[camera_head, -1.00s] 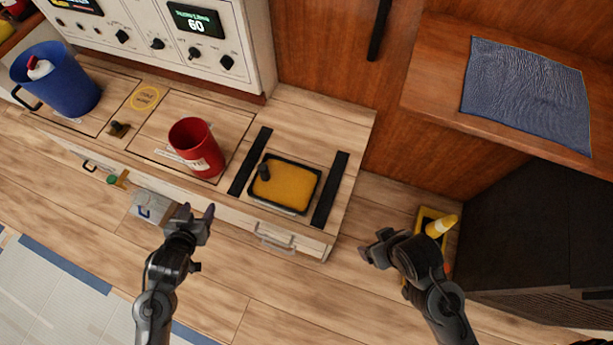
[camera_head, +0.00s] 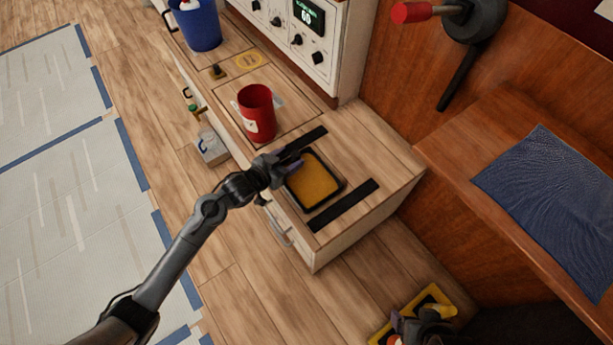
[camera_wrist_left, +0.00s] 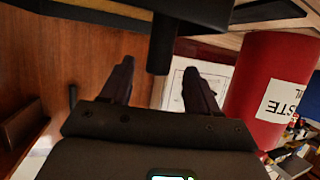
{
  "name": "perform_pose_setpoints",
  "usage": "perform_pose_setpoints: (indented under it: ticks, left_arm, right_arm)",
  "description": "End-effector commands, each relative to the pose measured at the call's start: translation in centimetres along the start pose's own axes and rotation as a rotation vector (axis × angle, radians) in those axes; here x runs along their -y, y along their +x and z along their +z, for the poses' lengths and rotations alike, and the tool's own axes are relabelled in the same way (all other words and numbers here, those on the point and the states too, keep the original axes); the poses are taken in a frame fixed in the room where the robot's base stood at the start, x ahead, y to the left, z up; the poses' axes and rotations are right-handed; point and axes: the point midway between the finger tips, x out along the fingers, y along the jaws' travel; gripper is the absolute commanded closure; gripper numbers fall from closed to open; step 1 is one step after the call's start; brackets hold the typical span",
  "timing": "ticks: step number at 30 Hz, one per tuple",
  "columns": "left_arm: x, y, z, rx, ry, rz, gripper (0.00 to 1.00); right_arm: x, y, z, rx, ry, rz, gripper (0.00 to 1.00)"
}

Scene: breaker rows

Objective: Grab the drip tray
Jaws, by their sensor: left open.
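The drip tray (camera_head: 316,186) is a black-rimmed tray with a yellow surface, lying flat on the wooden counter between two black strips. My left gripper (camera_head: 290,162) is at the tray's upper left edge and hides that corner, including its dark knob. In the left wrist view, the tray's dark body (camera_wrist_left: 195,12) is at the top and the black knob (camera_wrist_left: 161,45) juts down between the fingertips of the open left gripper (camera_wrist_left: 160,78). Finger contact with the knob is not clear. My right gripper (camera_head: 425,322) is low at the bottom right, partly cut off.
A red container (camera_head: 257,112) stands close beside the left gripper and tray. A blue bin (camera_head: 200,28) is farther back. A blue cloth (camera_head: 550,205) lies on the wooden shelf at right.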

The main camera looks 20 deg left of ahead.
Motion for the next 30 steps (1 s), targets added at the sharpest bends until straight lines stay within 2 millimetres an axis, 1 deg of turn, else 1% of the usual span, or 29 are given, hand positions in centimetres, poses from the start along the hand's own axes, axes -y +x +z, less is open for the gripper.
perform_pose_setpoints:
  ticks: [7, 12, 15, 18, 27, 29, 30]
  left_arm:
    - [0.0, 1.5, 0.2, -0.001, 0.0, 0.0, 0.39]
    - [0.1, 3.7, 0.5, -0.001, 0.0, 0.0, 0.39]
    - [0.1, 4.8, 0.4, -0.001, 0.0, 0.0, 0.39]
    - [0.1, 5.6, 0.4, 0.0, 0.0, -0.001, 0.39]
    - [0.1, 5.8, 0.3, 0.001, 0.001, -0.001, 0.39]
    - [0.1, 5.8, 0.3, 0.001, 0.001, -0.001, 0.49]
    - [0.1, 5.8, 0.3, 0.001, 0.001, -0.001, 0.55]
  right_arm:
    - [0.0, 0.7, 0.2, -0.001, 0.002, 0.0, 0.19]
    - [-0.1, 2.0, 0.6, 0.0, -0.001, 0.003, 0.19]
    - [-0.1, 2.4, 0.8, 0.002, -0.003, 0.005, 0.19]
    - [-0.2, 2.6, 0.9, 0.002, -0.007, 0.008, 0.19]
    - [-0.3, 2.6, 0.9, 0.003, -0.009, 0.01, 0.19]
    - [-0.3, 2.6, 1.0, 0.004, -0.008, 0.01, 0.19]
    - [-0.2, 2.6, 1.0, 0.003, -0.007, 0.009, 0.19]
